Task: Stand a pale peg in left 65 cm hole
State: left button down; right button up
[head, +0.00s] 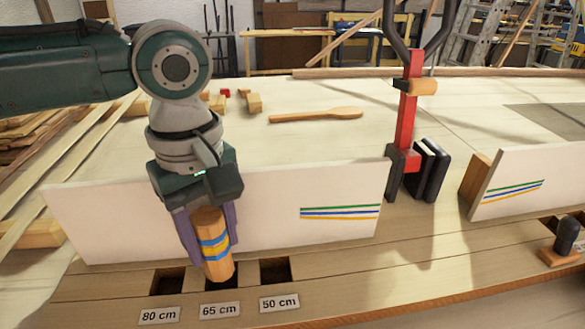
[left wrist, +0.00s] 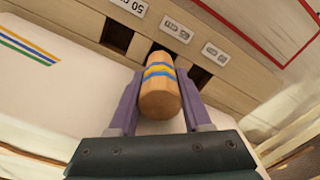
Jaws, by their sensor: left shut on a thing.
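My left gripper (head: 207,240) points down with its purple fingers shut on the pale peg (head: 215,262), a wooden cylinder with blue and yellow bands. The peg is roughly upright, its lower end over the left 65 cm hole (head: 236,281), between the 80 cm and 50 cm holes. I cannot tell whether its tip has entered. In the left wrist view, the peg (left wrist: 160,98) sits between the fingers (left wrist: 158,105), partly hiding the dark middle hole. The 65 cm label (head: 219,311) is in front of it. My right gripper is not in view.
A white board (head: 275,210) with coloured stripes stands just behind the holes. The 80 cm hole (head: 168,281) and 50 cm hole (head: 275,271) look empty. A red clamp (head: 408,120) stands right of the board. A wooden spoon (head: 315,115) and small blocks lie behind.

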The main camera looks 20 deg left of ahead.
aim_at(205, 215)
pick_arm(q)
jog(key=shift+f, duration=0.65)
jog(key=shift+c, duration=1.3)
grip_release()
notch_tip(205, 215, up, 9)
jog(key=p, duration=1.1)
jog(key=shift+p, duration=0.35)
